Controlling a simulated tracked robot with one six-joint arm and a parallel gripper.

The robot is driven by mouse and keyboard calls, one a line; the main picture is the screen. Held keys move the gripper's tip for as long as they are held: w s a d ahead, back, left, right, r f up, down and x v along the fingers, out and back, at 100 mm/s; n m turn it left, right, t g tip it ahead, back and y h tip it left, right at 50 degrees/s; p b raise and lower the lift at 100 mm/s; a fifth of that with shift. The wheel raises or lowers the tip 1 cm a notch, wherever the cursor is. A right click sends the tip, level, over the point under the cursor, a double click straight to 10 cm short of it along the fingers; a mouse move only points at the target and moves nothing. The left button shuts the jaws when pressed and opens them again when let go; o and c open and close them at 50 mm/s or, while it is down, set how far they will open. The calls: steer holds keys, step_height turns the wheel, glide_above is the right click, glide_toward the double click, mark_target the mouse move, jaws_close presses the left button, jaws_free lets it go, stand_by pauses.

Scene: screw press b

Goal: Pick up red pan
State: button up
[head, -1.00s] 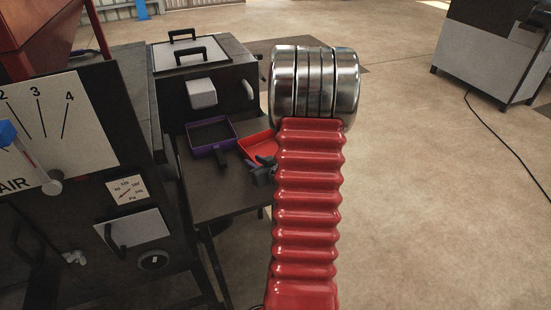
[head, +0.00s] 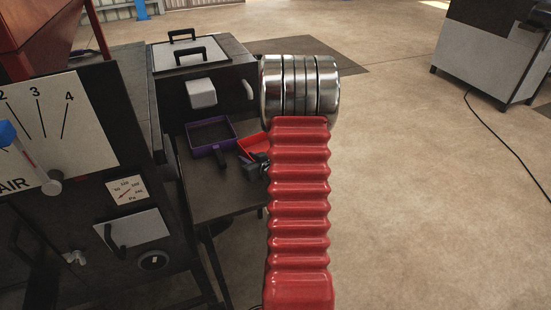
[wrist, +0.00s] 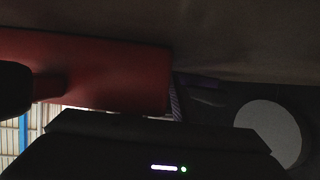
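The red pan (head: 251,142) sits on the dark shelf (head: 228,199), to the right of a purple pan (head: 211,131). My arm's red bellows covers its right part. My gripper (head: 257,167) is a small dark shape at the front edge of the red pan, mostly hidden behind my arm. In the wrist view the red pan (wrist: 105,70) fills the upper left, close to the camera. A dark rounded shape at the left edge overlaps a narrow red part of it. Whether my gripper is open or shut is not clear.
A panel with a numbered dial (head: 50,115) is at the left.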

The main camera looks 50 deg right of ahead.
jaws_close()
stand_by(0.6)
